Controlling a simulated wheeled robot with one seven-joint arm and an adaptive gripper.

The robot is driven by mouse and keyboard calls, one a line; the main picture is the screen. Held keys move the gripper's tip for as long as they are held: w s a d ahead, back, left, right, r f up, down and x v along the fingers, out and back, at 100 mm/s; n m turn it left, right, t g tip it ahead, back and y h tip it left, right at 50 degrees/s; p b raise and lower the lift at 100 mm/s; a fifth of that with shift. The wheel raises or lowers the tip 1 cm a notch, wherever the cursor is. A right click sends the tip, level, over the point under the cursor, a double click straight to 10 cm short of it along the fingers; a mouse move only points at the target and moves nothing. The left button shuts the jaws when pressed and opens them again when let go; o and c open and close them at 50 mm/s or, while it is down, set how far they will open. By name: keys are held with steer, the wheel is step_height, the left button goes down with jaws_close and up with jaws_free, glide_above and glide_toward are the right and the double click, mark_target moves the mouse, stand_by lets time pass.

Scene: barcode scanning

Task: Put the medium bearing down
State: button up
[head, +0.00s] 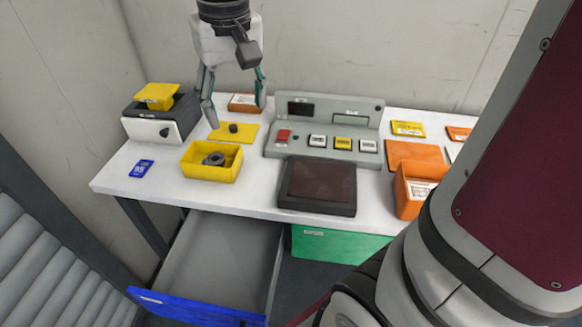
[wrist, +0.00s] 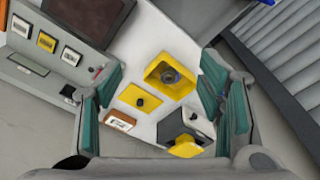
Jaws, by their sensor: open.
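A dark ring-shaped bearing (head: 213,159) lies inside the open yellow bin (head: 209,174) at the left of the white table. The bearing also shows in the wrist view (wrist: 171,76), within the bin's walls (wrist: 150,70). I cannot tell its size class from the frames. My gripper (head: 236,108) is open and empty, with fingers wide apart. It hangs above the back left of the table, up and behind the bin, apart from it. In the wrist view the bin lies between the open fingers, some distance below.
A flat yellow lid with a dark knob (head: 233,129) lies behind the bin. A dark box with a yellow top (head: 160,125) stands left. A grey button panel (head: 325,143) and dark scanner plate (head: 318,187) stand right. An open blue-fronted drawer (head: 195,307) juts out below.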

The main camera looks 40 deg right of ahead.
steer(key=s+f+n+t, duration=0.1)
steer(key=s+f, duration=0.2)
steer(key=s, duration=1.6)
step_height(320, 180, up, 6)
steer(key=t+p, duration=0.1)
steer(key=p, duration=0.4)
steer(key=shift+r+t, duration=0.15)
steer(key=shift+t, duration=0.25)
steer(key=shift+w, duration=0.1)
steer(key=shift+c, duration=0.6)
